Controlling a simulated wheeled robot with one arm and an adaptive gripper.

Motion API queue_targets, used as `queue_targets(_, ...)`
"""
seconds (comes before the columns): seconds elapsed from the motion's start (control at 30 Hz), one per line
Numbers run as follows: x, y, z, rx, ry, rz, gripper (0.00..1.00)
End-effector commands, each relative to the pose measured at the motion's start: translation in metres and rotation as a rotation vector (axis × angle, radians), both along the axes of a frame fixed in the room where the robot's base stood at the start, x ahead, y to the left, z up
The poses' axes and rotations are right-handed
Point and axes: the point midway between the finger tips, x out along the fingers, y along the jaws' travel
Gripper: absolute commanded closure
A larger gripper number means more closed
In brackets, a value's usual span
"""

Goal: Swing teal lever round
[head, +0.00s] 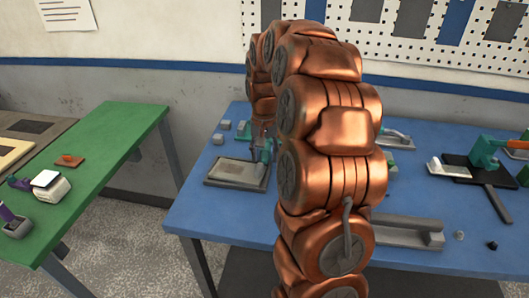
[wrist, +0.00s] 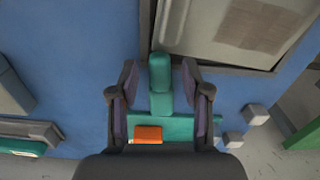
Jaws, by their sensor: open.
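The teal lever (wrist: 160,82) stands between the two fingers of my gripper (wrist: 158,78) in the wrist view. The fingers are spread, one on each side, with a visible gap to the lever. A teal crosspiece (wrist: 178,127) and an orange block (wrist: 148,134) lie at the lever's lower end, partly hidden by my gripper's body. In the head view the teal lever (head: 266,150) shows small at the right edge of a grey framed plate, and my copper arm hides much of it and of my gripper.
The grey framed plate (head: 236,184) lies next to the lever on the blue table (head: 215,219). Small grey cubes (wrist: 255,114) lie close by. A teal clamp with an orange handle (head: 485,152) and a grey channel (head: 410,232) stand to the right. A green table (head: 107,150) is at left.

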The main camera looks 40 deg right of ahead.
Motion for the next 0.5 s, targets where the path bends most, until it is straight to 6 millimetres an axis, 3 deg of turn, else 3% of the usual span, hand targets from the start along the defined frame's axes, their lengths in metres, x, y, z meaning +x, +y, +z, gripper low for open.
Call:
queue_targets(0.3, 0.0002, -0.0001, -0.0026, 0.000, -0.001, 0.000, 0.52)
queue_targets(0.5, 0.0002, 0.0001, -0.0026, 0.000, -0.001, 0.000, 0.72)
